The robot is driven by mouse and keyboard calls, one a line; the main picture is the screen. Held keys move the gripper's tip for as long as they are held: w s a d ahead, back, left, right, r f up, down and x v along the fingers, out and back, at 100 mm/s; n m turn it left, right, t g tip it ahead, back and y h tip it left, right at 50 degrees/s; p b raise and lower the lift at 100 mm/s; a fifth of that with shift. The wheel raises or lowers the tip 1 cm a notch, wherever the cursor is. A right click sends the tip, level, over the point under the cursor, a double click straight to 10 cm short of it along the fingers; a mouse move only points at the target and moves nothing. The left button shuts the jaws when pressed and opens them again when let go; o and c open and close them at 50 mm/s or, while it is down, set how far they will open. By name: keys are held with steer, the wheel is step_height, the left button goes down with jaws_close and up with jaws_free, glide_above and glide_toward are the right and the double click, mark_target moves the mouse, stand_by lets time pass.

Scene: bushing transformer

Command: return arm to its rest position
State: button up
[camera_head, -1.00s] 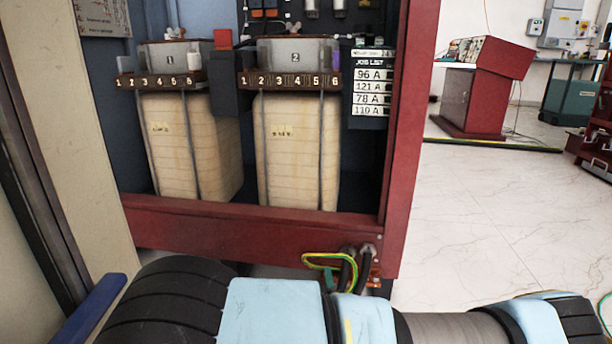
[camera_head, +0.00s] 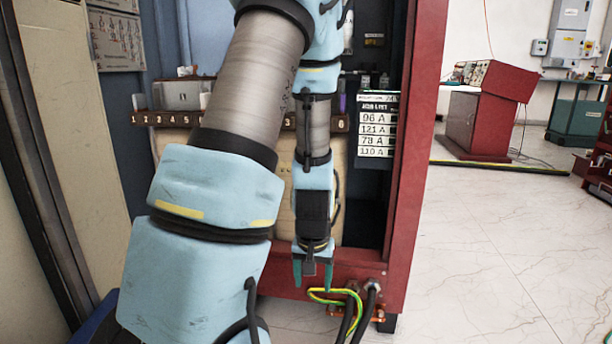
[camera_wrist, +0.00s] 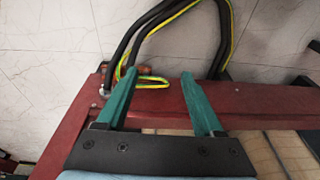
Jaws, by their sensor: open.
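My arm rises large in the head view, folded in front of the red cabinet. My gripper (camera_head: 313,274) hangs fingers-down in front of the cabinet's lower red beam (camera_head: 365,262). In the wrist view its two green fingers (camera_wrist: 160,98) are spread apart with nothing between them. The red beam (camera_wrist: 165,100) passes behind the fingers there. I cannot tell whether the fingers touch it.
Black and green-yellow cables (camera_head: 335,298) loop out just right of my gripper. The wooden-block transformers (camera_head: 170,138) inside the cabinet are mostly hidden by my arm. A red console (camera_head: 478,120) stands farther back. The tiled floor (camera_head: 490,240) at right is clear.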

steer(key=s+a+r+n+p, duration=0.1)
steer(key=s+a+r, duration=0.25)
steer(key=r, duration=0.35)
steer(key=s+a+r+p, duration=0.1)
steer(key=s+a+r, duration=0.1)
steer(key=a+r, duration=0.4)
step_height(320, 180, up, 39)
steer(key=d+p, duration=0.1)
steer(key=p, duration=3.7)
steer(key=shift+d+g, duration=0.15)
steer(key=shift+g, duration=0.15)
